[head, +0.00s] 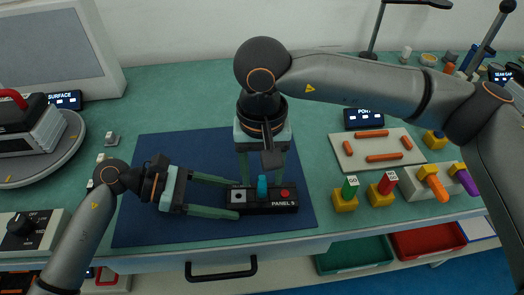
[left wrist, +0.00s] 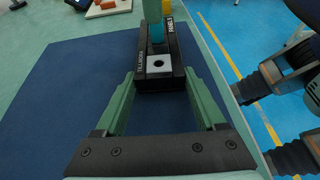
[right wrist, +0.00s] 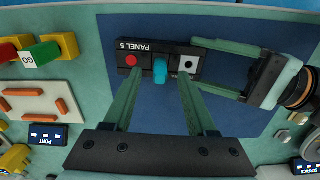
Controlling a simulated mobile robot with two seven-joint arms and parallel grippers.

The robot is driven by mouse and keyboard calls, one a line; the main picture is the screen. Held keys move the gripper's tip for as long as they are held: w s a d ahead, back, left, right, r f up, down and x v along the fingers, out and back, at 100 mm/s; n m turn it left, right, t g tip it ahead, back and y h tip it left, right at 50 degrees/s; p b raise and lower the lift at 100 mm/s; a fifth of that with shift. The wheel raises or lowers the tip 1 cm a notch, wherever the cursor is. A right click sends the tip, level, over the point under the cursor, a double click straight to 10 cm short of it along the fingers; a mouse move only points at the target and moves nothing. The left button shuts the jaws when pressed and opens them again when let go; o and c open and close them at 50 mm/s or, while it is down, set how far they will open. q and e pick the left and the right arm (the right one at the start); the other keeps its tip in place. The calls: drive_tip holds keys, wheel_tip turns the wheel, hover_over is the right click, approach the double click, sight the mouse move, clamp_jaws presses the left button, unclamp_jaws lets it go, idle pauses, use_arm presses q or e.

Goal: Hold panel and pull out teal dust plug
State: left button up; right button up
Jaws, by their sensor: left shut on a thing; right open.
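The black panel labelled PANEL 5 (head: 270,204) lies on the dark blue mat (head: 150,228). The teal dust plug (head: 262,186) stands upright in the panel's middle, between a light square port and a red round one. My left gripper (head: 230,197) is shut on the panel's left end, with its fingers along the two long sides; the left wrist view shows them against the panel (left wrist: 158,75). My right gripper (head: 262,172) is open above the plug. In the right wrist view the plug (right wrist: 160,70) appears between the fingertips, and I see no contact.
To the right, yellow blocks hold a green GO plug (head: 350,187) and a red plug (head: 388,182). Behind them is a tray (head: 352,158) with orange bars. A green bin (head: 353,258) and a red bin (head: 428,240) sit below the table's front edge.

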sight(262, 188)
drive_tip(key=shift+f, duration=1.5)
clamp_jaws()
idle(1.1)
